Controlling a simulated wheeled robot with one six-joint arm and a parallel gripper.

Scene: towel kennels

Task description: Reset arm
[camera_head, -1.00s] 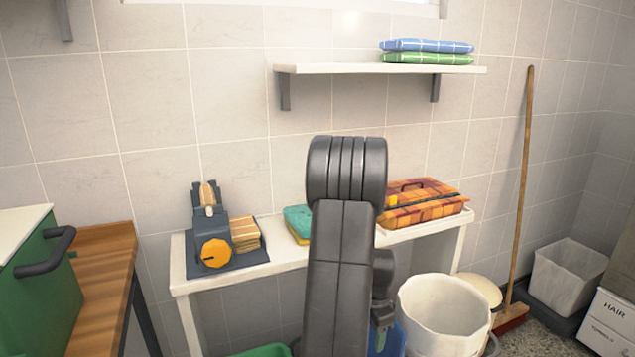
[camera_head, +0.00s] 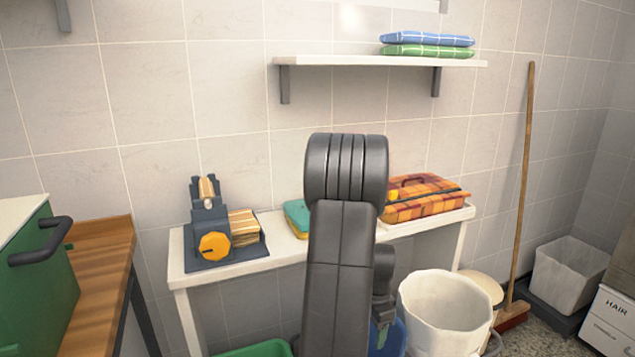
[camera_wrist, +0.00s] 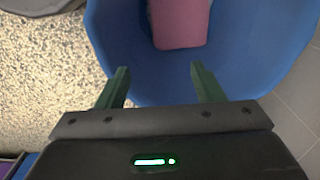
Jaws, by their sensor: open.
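My gripper (camera_wrist: 158,84) shows in the wrist view with its two green fingers apart and nothing between them. It points down over the near rim of a blue bin (camera_wrist: 115,40). A pink folded cloth-like item (camera_wrist: 180,22) lies in the bin, beyond the fingertips and apart from them. In the head view my raised arm fills the middle, and the gripper is mostly hidden low behind it, near the blue bin (camera_head: 390,340).
A white table (camera_head: 285,258) holds a dark device with an orange knob (camera_head: 214,246), a teal sponge-like item (camera_head: 297,216) and an orange plaid case (camera_head: 425,198). A white bucket (camera_head: 440,310), green bin (camera_head: 258,349) and broom (camera_head: 524,190) stand nearby. Folded towels (camera_head: 428,46) lie on the shelf (camera_head: 350,61).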

